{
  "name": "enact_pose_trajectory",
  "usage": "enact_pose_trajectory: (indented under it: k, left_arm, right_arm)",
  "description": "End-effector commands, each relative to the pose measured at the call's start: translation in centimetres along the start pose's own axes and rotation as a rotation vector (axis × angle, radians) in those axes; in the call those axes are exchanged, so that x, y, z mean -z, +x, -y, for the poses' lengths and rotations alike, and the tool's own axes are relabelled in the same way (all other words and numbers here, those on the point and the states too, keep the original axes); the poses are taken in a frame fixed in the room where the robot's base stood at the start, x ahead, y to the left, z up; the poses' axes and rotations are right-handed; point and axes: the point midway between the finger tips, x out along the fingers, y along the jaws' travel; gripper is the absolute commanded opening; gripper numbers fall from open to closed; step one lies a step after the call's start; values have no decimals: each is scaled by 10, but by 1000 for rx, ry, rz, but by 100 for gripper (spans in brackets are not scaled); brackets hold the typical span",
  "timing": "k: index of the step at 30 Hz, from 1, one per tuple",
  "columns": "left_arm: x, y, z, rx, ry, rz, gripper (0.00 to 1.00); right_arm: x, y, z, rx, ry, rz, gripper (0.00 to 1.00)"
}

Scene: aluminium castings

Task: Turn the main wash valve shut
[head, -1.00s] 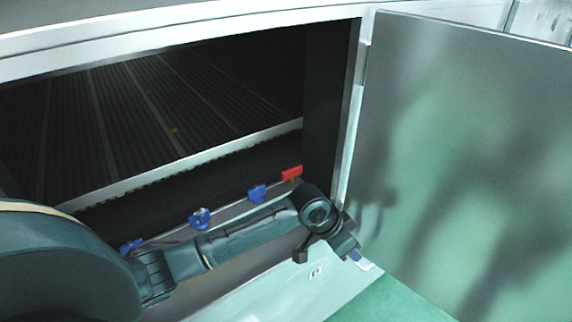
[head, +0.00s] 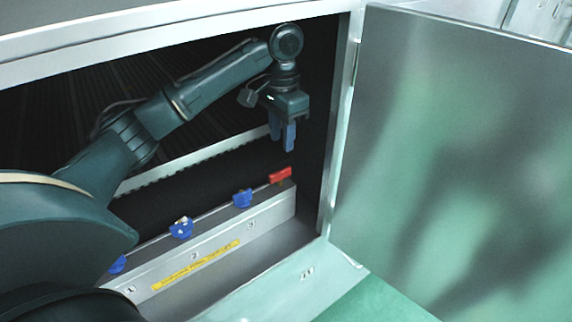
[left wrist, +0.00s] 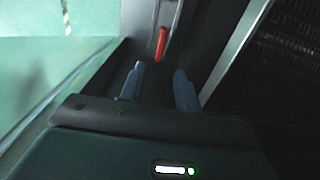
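A red valve handle (head: 280,175) sits at the far right end of a grey manifold block (head: 225,235) inside the open cabinet. It also shows in the left wrist view (left wrist: 161,44), beyond the fingers. My left gripper (head: 283,147) points down above the red handle, apart from it, with empty space between. In the left wrist view its two blue fingers (left wrist: 160,92) stand apart with nothing between them. My right gripper is not in view.
Blue valve handles (head: 242,198), (head: 181,228) and (head: 117,264) line the block left of the red one. A yellow label strip (head: 195,266) is on its front. The cabinet door (head: 450,150) stands open at right; the frame post (head: 340,130) is close to my gripper.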

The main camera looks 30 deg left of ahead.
Motion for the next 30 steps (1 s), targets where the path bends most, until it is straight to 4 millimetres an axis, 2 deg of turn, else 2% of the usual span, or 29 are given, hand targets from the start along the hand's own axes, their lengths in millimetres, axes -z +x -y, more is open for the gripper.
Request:
enact_pose_trajectory:
  k: [6,12,18,26,30]
  left_arm:
    - [-1,46,0,0,1,4,33]
    - [0,77,0,0,-1,2,33]
    - [0,91,0,0,1,-1,33]
    - [1,93,0,0,1,-2,33]
    - [1,93,0,0,1,-2,23]
  right_arm:
    - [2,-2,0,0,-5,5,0]
    - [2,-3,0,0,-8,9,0]
    - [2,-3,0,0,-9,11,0]
    - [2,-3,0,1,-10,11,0]
    - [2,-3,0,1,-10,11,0]
